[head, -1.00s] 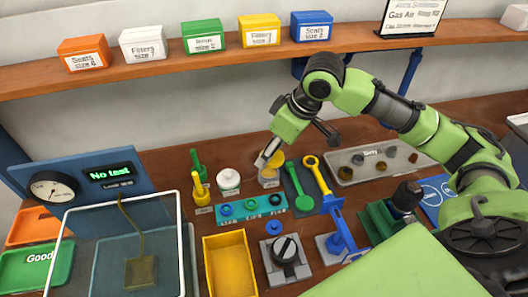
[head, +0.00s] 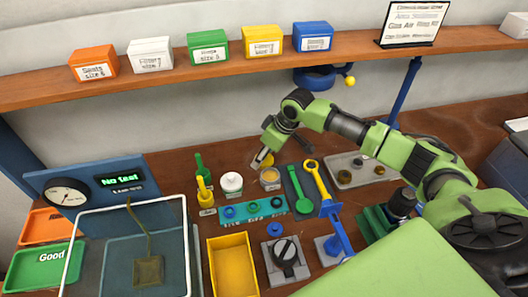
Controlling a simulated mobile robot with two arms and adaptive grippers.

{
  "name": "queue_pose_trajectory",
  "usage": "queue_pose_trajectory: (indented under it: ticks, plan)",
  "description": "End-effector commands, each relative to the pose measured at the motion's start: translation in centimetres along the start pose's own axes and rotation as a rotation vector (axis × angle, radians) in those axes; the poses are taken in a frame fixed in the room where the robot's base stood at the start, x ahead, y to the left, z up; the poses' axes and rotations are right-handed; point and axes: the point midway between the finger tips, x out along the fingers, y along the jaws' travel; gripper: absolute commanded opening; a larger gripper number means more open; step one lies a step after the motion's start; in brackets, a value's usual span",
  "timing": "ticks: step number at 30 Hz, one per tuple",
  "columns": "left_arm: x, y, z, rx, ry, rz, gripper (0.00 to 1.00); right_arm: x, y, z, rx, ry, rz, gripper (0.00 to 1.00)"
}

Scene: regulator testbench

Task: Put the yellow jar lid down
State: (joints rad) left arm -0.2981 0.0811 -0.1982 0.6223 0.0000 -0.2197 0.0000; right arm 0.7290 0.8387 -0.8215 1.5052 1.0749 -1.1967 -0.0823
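The yellow jar lid (head: 268,160) shows as a small yellow patch at my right gripper's fingertips, mostly hidden by them. My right gripper (head: 262,159) appears shut on it, just above and behind a small jar (head: 270,181). The jar stands upright with its amber top uncovered. The lid looks tilted and apart from the jar. My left gripper is not in view.
A white-lidded jar (head: 231,184) and a yellow bottle (head: 204,190) stand left of the small jar. A yellow bin (head: 232,267) is in front.

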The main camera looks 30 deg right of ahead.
Motion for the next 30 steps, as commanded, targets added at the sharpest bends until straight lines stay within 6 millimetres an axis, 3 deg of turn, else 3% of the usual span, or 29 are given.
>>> queue_pose_trajectory:
  ticks: [11,12,14,25,30]
  plan:
    - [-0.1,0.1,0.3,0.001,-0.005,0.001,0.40,0.5,-0.1,0.2,0.000,0.001,0.000,0.39]
    - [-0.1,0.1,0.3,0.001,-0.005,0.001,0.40,0.5,0.0,0.2,0.000,0.001,0.000,0.56]
    - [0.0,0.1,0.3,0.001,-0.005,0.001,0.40,0.5,0.0,0.2,0.000,0.001,0.000,0.67]
    - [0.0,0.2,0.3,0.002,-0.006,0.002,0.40,0.2,0.0,0.1,-0.001,0.002,0.001,0.67]
    - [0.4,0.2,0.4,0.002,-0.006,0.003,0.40,-1.8,0.1,0.1,-0.002,0.003,0.002,0.67]
